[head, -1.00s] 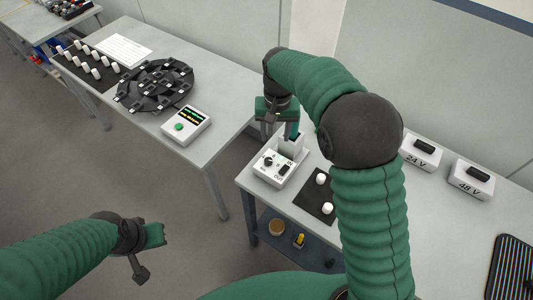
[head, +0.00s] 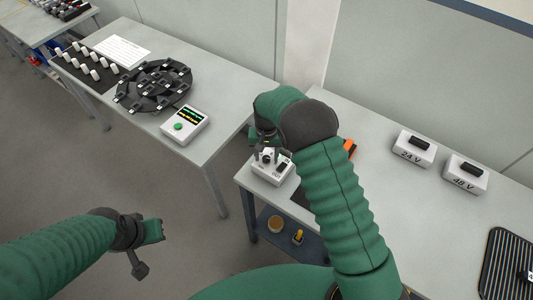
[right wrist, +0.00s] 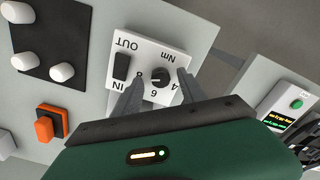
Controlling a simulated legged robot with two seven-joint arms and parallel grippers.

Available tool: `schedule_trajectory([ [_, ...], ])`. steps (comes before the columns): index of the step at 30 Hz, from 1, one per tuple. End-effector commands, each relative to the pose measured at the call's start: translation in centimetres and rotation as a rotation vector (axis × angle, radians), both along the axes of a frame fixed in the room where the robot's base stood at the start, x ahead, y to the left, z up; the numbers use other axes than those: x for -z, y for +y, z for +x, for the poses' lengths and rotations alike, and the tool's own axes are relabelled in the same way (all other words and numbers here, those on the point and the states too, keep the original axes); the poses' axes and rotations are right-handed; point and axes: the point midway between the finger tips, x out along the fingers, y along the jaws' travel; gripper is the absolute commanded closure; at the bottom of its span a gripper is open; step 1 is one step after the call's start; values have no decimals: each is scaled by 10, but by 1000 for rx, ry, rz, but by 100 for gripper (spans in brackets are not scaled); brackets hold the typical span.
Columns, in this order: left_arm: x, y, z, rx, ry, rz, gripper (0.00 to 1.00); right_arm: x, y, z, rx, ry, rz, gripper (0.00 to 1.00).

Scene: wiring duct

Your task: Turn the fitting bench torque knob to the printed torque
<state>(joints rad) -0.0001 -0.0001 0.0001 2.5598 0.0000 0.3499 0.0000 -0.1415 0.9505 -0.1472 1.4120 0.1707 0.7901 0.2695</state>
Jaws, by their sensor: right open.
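The fitting bench torque unit is a white box (head: 262,177) at the near left corner of the right table. The right wrist view shows its black round knob (right wrist: 160,76) with the printed numbers 4, 6 and 8, "Nm", and a black IN/OUT switch (right wrist: 121,67). My right gripper (right wrist: 158,79) is open, with one finger on each side of the knob. I cannot tell whether the fingers touch it. In the head view my right gripper (head: 267,157) is low over the box and partly covers it. My left gripper (head: 150,251) is open and empty above the floor.
A black mat (right wrist: 45,55) with white pegs and an orange block (right wrist: 49,123) lie beside the unit. Boxes marked 24 V (head: 413,151) and 48 V (head: 465,177) stand farther right. The left table holds a display box with a green button (head: 185,124) and a black round fixture (head: 153,86).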

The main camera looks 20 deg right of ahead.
Motion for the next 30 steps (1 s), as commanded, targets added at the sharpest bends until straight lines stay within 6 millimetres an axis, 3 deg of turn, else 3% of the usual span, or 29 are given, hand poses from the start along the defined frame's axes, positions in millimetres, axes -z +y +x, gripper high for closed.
schedule_trajectory([
  [8, 0, 0, 0, 0, 0, 0, 100, 5, 0, 1, 0, 0, 0, 52],
  [20, 0, 0, 0, 0, 0, 0, 100, 4, 0, 1, 0, -1, 1, 100],
  [30, 0, 0, 0, 0, 0, 0, 100, 3, 0, 1, -19, -1, 1, 100],
])
